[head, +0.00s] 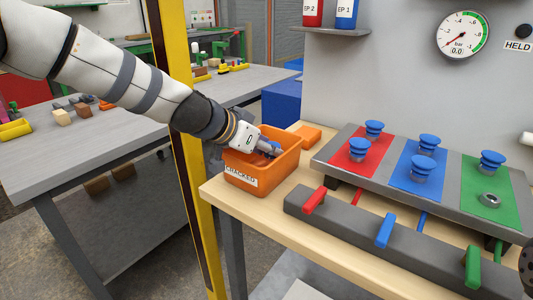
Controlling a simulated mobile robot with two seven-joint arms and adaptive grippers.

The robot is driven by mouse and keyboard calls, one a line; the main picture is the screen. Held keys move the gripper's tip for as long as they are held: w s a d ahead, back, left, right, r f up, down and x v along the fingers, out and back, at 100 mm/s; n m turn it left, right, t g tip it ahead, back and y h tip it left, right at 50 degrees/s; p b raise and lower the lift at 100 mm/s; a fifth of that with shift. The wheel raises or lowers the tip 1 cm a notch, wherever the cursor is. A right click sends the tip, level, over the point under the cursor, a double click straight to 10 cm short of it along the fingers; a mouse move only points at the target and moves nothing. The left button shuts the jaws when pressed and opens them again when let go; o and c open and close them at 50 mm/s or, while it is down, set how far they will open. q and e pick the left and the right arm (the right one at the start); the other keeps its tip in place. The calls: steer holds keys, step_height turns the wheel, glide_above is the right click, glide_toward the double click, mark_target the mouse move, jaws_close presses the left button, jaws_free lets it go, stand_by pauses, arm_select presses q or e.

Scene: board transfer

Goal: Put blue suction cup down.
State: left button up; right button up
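My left arm comes in from the left, and my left gripper (268,150) points down into an orange bin (262,176) labelled "CRACKED". A bit of blue (276,147) shows at its fingertips inside the bin, likely a blue suction cup, mostly hidden. I cannot tell whether the fingers are closed on it. Blue suction cups stand upright on the grey board: two on the red pad (377,155), two on the blue pad (408,181), and one (491,161) on the green pad (508,186). A bare metal ring (489,199) sits in front of that one.
A grey bar (345,225) with red (314,200), blue (385,230) and green (473,267) levers lies before the board on the wooden table (290,212). An orange block (308,136) lies behind the bin. A yellow post (190,180) stands left of it. A gauge (462,35) reads 0.0.

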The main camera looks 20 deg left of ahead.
arm_select(q)
steer(key=shift+f, duration=0.95)
steer(key=o, duration=1)
steer(key=shift+r, duration=0.1)
arm_select(e)
steer(key=shift+s+f, duration=0.15)
steer(key=shift+f, duration=0.05)
arm_select(q)
steer(key=shift+r, duration=0.1)
steer(key=p+v, duration=0.2)
steer(key=v, duration=1)
steer(key=shift+p, duration=0.35)
arm_select(e)
steer(key=shift+t, duration=0.7)
steer(key=w+r, duration=0.3)
steer(key=shift+w+r, duration=0.3)
steer(key=shift+w, duration=0.1)
arm_select(q)
steer(key=shift+r, duration=0.1)
arm_select(e)
steer(key=shift+s, duration=0.1)
